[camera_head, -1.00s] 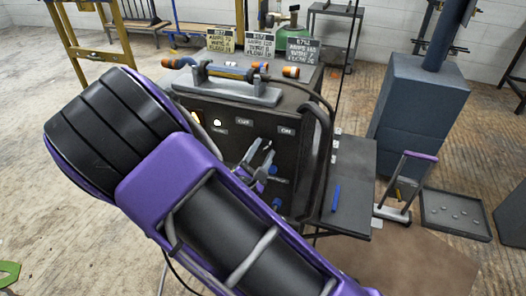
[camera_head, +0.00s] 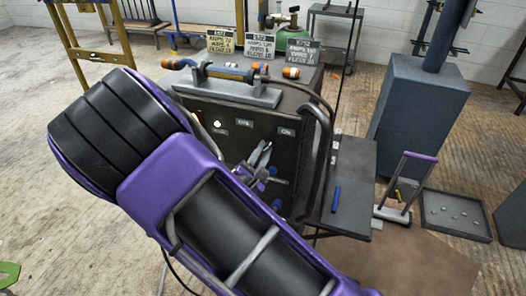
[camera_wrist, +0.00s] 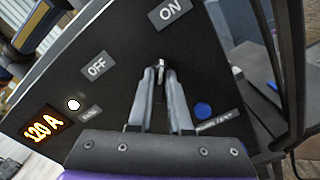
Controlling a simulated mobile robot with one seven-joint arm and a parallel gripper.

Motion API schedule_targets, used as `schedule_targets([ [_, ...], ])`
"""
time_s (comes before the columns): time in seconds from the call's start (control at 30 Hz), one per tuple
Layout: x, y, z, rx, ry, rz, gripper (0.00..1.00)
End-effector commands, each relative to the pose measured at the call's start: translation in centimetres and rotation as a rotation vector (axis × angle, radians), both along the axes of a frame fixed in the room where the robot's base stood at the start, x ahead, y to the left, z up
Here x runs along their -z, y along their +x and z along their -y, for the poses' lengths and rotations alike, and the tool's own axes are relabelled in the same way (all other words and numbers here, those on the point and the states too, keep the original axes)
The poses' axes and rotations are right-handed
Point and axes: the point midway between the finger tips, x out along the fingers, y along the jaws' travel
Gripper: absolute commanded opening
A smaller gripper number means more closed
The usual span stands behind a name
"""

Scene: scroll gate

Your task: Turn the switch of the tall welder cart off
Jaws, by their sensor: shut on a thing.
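The welder cart (camera_head: 225,150) is a dark box with a black front panel that carries OFF and ON labels. In the wrist view the OFF label (camera_wrist: 97,66) is left of the fingertips and the ON label (camera_wrist: 170,12) is above them. My gripper (camera_head: 265,148) is at the panel, below and between the labels. In the wrist view its two grey fingers (camera_wrist: 160,72) are closed on a small light switch lever (camera_wrist: 158,64). The fingers hide most of the lever, so its exact setting is hard to tell. An orange display (camera_wrist: 42,127) reads 120 A, and a white lamp (camera_wrist: 73,104) glows.
Blue knobs (camera_head: 277,204) sit low on the panel, and one blue round part (camera_wrist: 203,109) is right of the fingers. A dark cable (camera_head: 323,130) hangs along the cart's right edge. A side shelf (camera_head: 350,185) holds a blue pen-like object (camera_head: 336,199).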

Motion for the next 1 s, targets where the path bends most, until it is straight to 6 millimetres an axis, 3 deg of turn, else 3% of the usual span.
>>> schedule_targets([
  [0.37,-0.44,0.03,-0.10,0.000,-0.154,-0.057,0.00],
  [1.0,-0.57,0.17,-0.55,-0.001,-0.715,-0.260,0.00],
])
